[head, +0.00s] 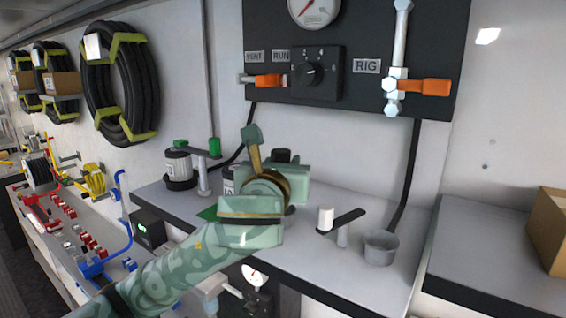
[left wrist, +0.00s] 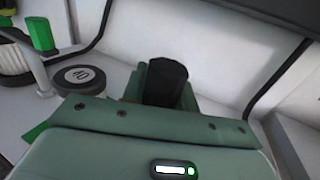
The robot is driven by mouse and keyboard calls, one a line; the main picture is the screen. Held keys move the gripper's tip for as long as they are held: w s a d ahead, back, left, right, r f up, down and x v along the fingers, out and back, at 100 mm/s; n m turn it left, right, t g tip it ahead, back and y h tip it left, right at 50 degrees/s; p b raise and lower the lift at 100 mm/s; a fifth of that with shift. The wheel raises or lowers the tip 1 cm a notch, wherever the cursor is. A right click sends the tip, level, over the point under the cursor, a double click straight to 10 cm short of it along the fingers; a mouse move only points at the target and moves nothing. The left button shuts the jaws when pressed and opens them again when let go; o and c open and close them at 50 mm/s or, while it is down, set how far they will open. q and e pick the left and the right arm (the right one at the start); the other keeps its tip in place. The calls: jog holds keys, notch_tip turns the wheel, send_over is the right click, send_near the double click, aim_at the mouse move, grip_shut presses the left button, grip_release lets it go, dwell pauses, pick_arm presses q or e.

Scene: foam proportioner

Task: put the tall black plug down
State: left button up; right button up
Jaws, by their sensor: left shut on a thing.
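The tall black plug (left wrist: 165,82) stands up between the green fingers of my left gripper (left wrist: 160,100) in the left wrist view. In the head view my left gripper (head: 275,168) is over the grey bench, and only the plug's dark top (head: 281,156) shows behind it. The gripper is shut on the plug. The plug's lower end is hidden by the gripper, so I cannot tell whether it touches the bench. My right gripper is in neither view.
The grey bench (head: 300,250) holds a grey cup (head: 381,247), a white cylinder (head: 326,218) by a black lever, and a white canister (head: 178,165) under a green-ended arm. A round piece marked 10 (left wrist: 84,79) sits left of the plug. A black panel (head: 355,75) hangs behind.

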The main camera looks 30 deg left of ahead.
pick_arm(q)
jog(key=shift+f, duration=0.15)
jog(key=o, duration=1)
jog(key=shift+o, duration=0.2)
jog(key=shift+s+r, duration=0.1)
jog(key=shift+r, duration=0.2)
jog(key=b+v, duration=1.1)
jog(key=v, duration=0.1)
jog(key=shift+b, duration=0.35)
